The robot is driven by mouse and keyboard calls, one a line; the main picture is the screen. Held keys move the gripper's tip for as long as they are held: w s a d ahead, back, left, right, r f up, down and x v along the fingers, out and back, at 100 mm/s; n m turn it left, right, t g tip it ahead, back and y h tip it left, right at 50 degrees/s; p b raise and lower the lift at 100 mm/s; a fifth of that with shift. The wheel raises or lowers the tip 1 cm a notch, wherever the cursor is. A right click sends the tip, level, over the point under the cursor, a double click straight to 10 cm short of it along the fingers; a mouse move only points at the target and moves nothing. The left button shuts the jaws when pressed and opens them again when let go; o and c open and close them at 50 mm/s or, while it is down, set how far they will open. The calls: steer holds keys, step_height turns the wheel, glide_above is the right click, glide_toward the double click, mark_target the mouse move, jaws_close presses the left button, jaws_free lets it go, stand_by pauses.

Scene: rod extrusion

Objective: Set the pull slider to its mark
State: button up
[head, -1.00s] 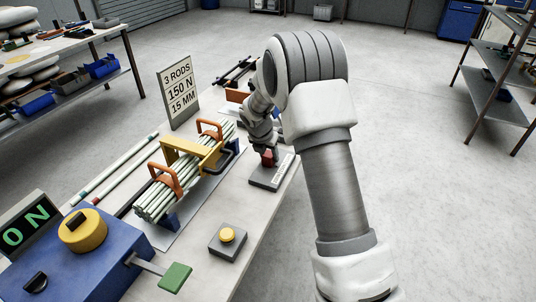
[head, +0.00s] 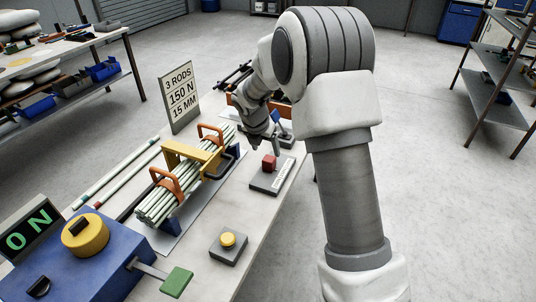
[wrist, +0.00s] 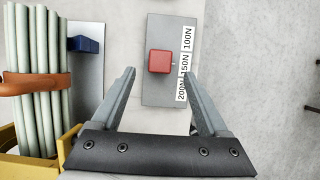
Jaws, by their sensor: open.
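The pull slider is a red block (head: 269,161) on a flat grey plate (head: 262,184) with a white printed scale. The wrist view shows the red block (wrist: 159,61) with a small pale pointer at its right side, level with the 150N label (wrist: 185,65). The labels 100N, 150N and 200N run along the plate's right part. My gripper (wrist: 159,76) is open and empty. Its two fingers show either side of the block in the picture, apart from it. In the head view my gripper (head: 277,149) is just above and beside the block.
A sign (head: 179,95) reads 3 RODS, 150 N, 15 MM. A rod bundle (head: 170,192) with orange handles and a yellow bracket (head: 187,152) stands left of the plate. A yellow button box (head: 228,243) and a blue box with a green lever (head: 177,281) are nearer.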

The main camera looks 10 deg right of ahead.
steer(key=p+v, duration=0.1)
steer(key=v, duration=0.9)
steer(key=shift+d, duration=0.1)
steer(key=s+d+r+m+p, duration=0.2)
steer(key=s+d+r+m, duration=0.1)
steer(key=s+r+m, duration=1.2)
steer(key=s+m+t+y+p, duration=0.1)
steer(key=s+m+y, duration=0.1)
steer(key=s+m, duration=1.1)
steer(key=s, duration=0.4)
steer(key=shift+a+f+m+t+y+p, duration=0.3)
steer(key=shift+f+m+t+y, duration=0.05)
steer(key=shift+m+t+y, duration=0.05)
